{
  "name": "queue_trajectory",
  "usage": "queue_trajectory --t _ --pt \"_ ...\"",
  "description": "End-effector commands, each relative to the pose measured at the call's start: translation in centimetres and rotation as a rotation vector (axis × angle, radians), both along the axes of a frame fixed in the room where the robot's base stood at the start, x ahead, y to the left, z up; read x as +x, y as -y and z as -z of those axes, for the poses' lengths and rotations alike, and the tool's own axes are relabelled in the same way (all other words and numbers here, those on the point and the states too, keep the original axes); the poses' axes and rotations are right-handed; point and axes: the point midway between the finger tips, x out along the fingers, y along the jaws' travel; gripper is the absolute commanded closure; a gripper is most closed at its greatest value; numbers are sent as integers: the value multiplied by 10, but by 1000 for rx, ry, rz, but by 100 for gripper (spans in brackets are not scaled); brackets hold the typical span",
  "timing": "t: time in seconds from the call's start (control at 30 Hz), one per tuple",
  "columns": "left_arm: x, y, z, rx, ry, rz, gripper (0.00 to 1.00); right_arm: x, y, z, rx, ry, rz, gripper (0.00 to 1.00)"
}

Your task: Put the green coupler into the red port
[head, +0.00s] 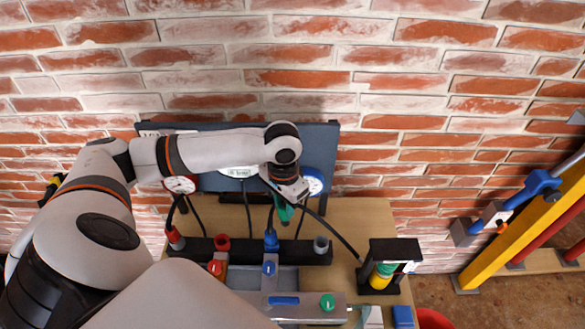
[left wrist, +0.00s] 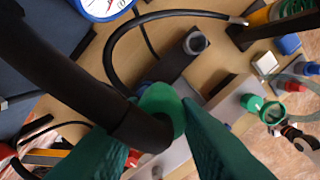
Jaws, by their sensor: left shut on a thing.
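My left gripper (head: 286,209) is shut on the green coupler, above the black bar, left of the grey socket. In the left wrist view the green coupler (left wrist: 163,103) shows a round green flange between the green fingers, with a thick black hose (left wrist: 65,70) on it. In the head view the coupler is hard to tell from the fingers. Red fittings show on the black bar, at its left end (head: 175,240) and further right (head: 222,243); a red round part (head: 215,268) lies in front. Which is the red port, I cannot tell. The coupler is apart from them. My right gripper is not in view.
A blue fitting (head: 271,241) and a grey socket (head: 321,246) stand on the black bar (head: 296,252). A green round part (head: 327,302) is in front. A black frame (head: 397,249) stands at right. Gauges (head: 181,185) and dark panel (head: 222,186) are behind; cables hang down.

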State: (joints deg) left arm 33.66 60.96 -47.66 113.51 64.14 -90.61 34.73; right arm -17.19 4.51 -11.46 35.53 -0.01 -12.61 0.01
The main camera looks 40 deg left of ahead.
Motion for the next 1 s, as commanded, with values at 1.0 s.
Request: queue_trajectory --t 1.0 --pt "-33 -43 -2 2 -2 0 95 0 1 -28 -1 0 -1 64"
